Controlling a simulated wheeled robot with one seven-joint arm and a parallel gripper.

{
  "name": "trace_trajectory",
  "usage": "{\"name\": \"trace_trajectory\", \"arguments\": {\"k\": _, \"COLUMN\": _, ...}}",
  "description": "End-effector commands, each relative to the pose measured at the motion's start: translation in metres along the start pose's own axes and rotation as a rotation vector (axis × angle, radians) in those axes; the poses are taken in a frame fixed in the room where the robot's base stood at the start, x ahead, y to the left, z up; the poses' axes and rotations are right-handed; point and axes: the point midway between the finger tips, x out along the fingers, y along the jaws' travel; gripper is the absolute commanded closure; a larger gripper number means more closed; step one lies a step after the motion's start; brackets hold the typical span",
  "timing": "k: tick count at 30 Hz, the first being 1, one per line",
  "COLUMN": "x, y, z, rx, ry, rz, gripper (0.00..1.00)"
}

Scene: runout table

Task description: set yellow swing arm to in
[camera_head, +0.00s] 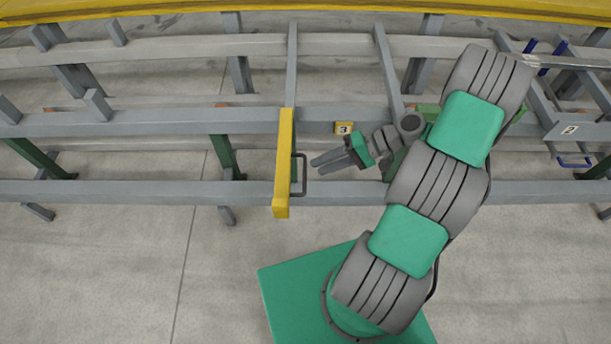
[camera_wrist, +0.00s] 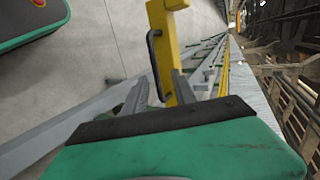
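The yellow swing arm (camera_head: 283,165) is a long bar lying across the grey rails, its near end by the front rail. A dark U-shaped handle (camera_head: 300,174) sticks out from its right side. In the wrist view the yellow swing arm (camera_wrist: 164,45) runs down behind the fingers, with the handle (camera_wrist: 154,66) on its left. My gripper (camera_head: 315,165) is just right of the handle, its fingers pointing left at it. In the wrist view my gripper (camera_wrist: 157,87) has its two fingers apart with nothing seen held. A small gap shows between fingertips and handle.
Grey rails (camera_head: 120,190) run across the frame. A yellow plate marked 3 (camera_head: 344,128) is behind my gripper. A plate marked 2 (camera_head: 569,130) and blue handles (camera_head: 575,161) are at the right. A yellow beam (camera_head: 300,8) crosses the back. Floor in front is clear at left.

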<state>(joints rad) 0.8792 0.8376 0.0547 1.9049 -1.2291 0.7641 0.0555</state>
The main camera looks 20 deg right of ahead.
Motion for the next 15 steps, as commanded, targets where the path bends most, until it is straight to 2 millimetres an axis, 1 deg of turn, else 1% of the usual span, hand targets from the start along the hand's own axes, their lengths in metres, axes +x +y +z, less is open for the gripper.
{"name": "trace_trajectory", "arguments": {"k": 1, "x": -0.001, "y": 0.015, "z": 0.003, "rx": 0.02, "ry": 0.036, "rz": -0.083, "gripper": 0.67}}
{"name": "trace_trajectory", "arguments": {"k": 4, "x": -0.006, "y": 0.026, "z": 0.007, "rx": 0.024, "ry": 0.094, "rz": -0.206, "gripper": 0.67}}
{"name": "trace_trajectory", "arguments": {"k": 7, "x": -0.009, "y": 0.03, "z": 0.009, "rx": 0.023, "ry": 0.124, "rz": -0.265, "gripper": 0.67}}
{"name": "trace_trajectory", "arguments": {"k": 10, "x": -0.005, "y": 0.032, "z": 0.009, "rx": 0.021, "ry": 0.13, "rz": -0.277, "gripper": 0.67}}
{"name": "trace_trajectory", "arguments": {"k": 15, "x": 0.015, "y": 0.031, "z": 0.007, "rx": 0.019, "ry": 0.127, "rz": -0.274, "gripper": 0.67}}
